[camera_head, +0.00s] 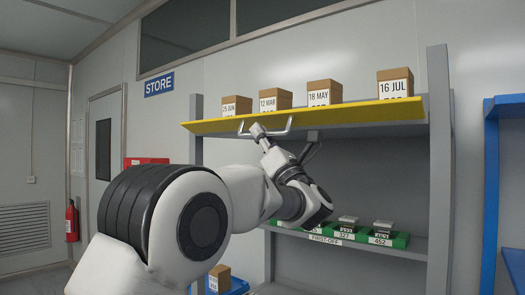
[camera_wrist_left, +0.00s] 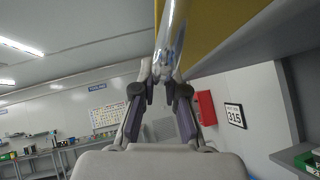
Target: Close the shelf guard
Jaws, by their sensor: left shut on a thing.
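The shelf guard is a long yellow panel (camera_head: 350,112) with a silver handle (camera_head: 288,127) on its near side. In the head view it stands out near-flat along the front of the upper shelf, seen almost edge-on. My left gripper (camera_head: 260,133) reaches up from below and is shut on the handle. In the left wrist view the handle (camera_wrist_left: 172,35) runs up from between the fingers of my left gripper (camera_wrist_left: 163,82), with the yellow panel (camera_wrist_left: 215,25) beside it. My right gripper is not in view.
Several dated cartons (camera_head: 324,93) stand on the upper shelf behind the panel. Green bins (camera_head: 385,238) sit on the lower shelf. Grey posts (camera_head: 439,170) frame the shelf, and a blue rack (camera_head: 490,190) stands to the right. The space between the shelves is mostly open.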

